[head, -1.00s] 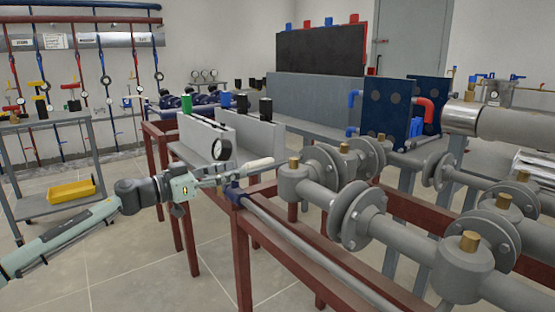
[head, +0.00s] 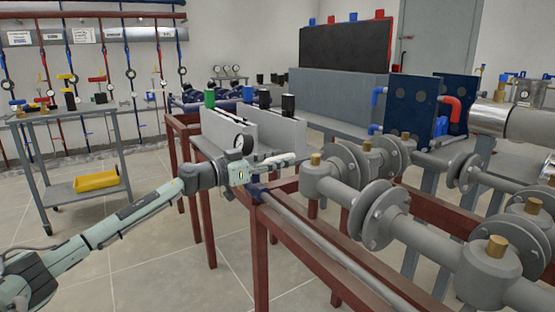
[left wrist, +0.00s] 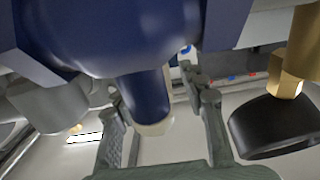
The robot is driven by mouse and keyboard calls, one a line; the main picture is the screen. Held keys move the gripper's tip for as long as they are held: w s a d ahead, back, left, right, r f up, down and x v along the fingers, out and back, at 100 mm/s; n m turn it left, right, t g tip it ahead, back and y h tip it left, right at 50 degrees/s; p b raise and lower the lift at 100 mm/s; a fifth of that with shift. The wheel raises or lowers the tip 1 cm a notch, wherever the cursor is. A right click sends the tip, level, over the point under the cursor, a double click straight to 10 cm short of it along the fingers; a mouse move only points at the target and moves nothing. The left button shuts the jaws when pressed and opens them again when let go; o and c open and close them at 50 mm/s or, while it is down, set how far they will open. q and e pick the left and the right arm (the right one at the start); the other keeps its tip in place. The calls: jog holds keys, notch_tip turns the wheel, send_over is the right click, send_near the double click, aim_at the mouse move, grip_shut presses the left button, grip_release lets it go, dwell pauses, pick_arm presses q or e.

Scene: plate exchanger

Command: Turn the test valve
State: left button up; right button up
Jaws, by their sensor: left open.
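In the left wrist view a dark blue valve body (left wrist: 115,35) fills the top, and its blue stem (left wrist: 145,92) with a pale tip points between my fingers. I take this as the test valve. In the head view a small blue fitting (head: 257,191) sits at the end of a grey pipe, partly behind my gripper. My left gripper (head: 280,163) is at this fitting, below the pressure gauge (head: 243,144). In the left wrist view my left gripper (left wrist: 155,98) is open, with one finger on each side of the stem. Contact cannot be told. My right gripper is not in view.
A black round part (left wrist: 272,126) under a brass fitting (left wrist: 298,62) is close on the right in the wrist view. Large grey flanged pipes (head: 380,215) stand right of the gripper. A red-brown frame (head: 262,270) is below. A cart with a yellow tray (head: 97,180) stands left.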

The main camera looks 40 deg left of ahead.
pick_arm(q)
jog(key=shift+c, duration=0.4)
grip_shut()
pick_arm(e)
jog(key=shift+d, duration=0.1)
